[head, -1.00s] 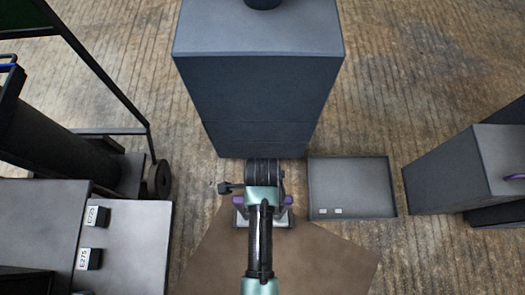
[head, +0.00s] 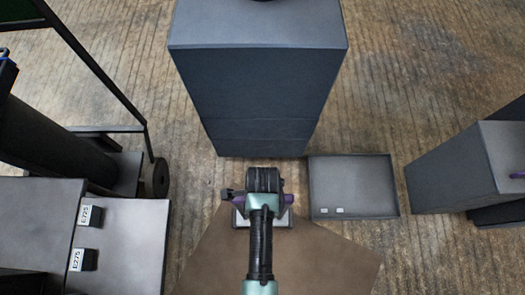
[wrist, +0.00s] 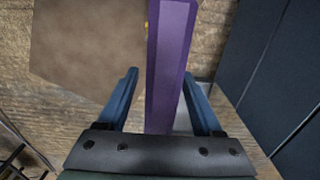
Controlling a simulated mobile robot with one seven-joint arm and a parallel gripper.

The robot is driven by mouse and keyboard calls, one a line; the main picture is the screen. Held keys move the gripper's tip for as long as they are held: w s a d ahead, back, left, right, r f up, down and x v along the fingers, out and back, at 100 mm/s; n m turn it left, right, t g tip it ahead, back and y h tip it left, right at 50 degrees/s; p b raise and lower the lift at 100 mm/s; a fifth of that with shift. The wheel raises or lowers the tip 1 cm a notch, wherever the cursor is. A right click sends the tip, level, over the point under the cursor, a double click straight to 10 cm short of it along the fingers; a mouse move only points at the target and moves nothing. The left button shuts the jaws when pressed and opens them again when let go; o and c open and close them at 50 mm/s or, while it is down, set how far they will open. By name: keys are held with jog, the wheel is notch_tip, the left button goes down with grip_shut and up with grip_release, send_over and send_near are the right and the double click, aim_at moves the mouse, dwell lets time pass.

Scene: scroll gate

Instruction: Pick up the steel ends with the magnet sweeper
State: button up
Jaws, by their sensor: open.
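A purple bar (wrist: 172,60), which looks like the magnet sweeper's handle, runs lengthwise between the two blue fingers of my gripper (wrist: 160,78) in the wrist view. The fingers are open, one on each side of the bar. In the head view, a purple end (head: 288,199) shows beside my gripper, above a pale plate (head: 240,220) on a brown mat; my wrist hides the middle.
A tall dark cabinet (head: 258,95) stands just beyond my gripper. Another dark cabinet (head: 455,170) stands at right. A grey table (head: 130,240) at left holds black blocks labelled E725 (head: 90,216) and E275 (head: 83,260). A wheeled black frame (head: 160,178) stands behind it.

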jog(key=shift+f, duration=0.15)
dwell(0.3)
grip_shut()
jog(key=shift+w, duration=0.15)
